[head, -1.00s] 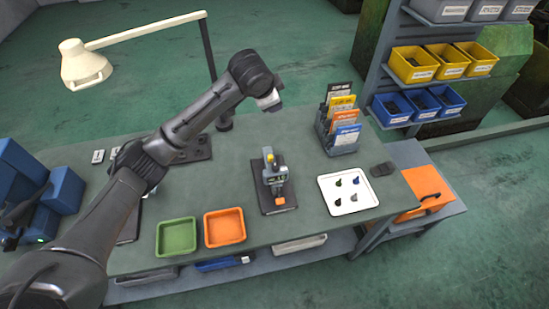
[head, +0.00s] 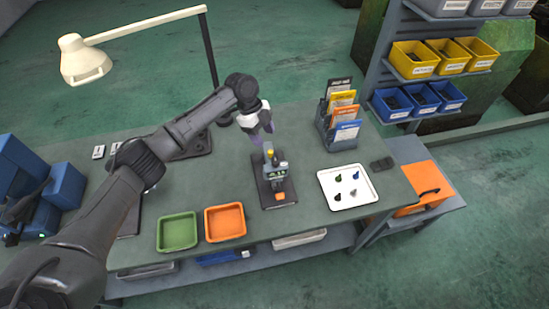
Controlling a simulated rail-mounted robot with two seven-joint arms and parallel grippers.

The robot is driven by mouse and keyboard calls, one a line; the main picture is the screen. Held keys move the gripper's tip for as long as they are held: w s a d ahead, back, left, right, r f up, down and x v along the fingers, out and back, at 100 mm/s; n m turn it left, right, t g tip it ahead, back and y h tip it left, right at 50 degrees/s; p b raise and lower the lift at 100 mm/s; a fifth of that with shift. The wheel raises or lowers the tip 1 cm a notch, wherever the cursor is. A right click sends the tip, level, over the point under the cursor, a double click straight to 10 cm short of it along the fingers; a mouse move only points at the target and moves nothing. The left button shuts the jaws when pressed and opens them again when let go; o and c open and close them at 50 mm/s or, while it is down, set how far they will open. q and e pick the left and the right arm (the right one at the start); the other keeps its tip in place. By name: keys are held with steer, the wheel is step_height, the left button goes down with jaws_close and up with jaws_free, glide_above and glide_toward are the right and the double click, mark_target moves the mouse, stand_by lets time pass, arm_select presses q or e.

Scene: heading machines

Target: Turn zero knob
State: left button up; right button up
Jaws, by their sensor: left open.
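A small measuring gauge (head: 276,170) stands upright on a dark base plate (head: 265,199) in the middle of the bench. A zero knob cannot be made out at this size. My left gripper (head: 262,138) is open, just above and behind the gauge's top, pointing down; I cannot tell whether it touches. My right gripper is not in view.
A green tray (head: 177,247) and an orange tray (head: 241,235) lie front left of the gauge. A white tray (head: 368,199) with several small parts lies to its right. A card rack (head: 342,145) stands behind right. A lamp (head: 84,60) overhangs the back left.

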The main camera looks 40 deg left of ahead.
mark_target(275, 161)
arm_select(q)
steer(key=p+x, duration=0.1)
steer(key=x, duration=0.8)
steer(key=shift+d+f, duration=0.15)
steer(key=shift+f, duration=0.15)
steer(key=shift+d+f, duration=0.2)
steer(key=shift+f, duration=0.5)
steer(key=shift+c, duration=0.2)
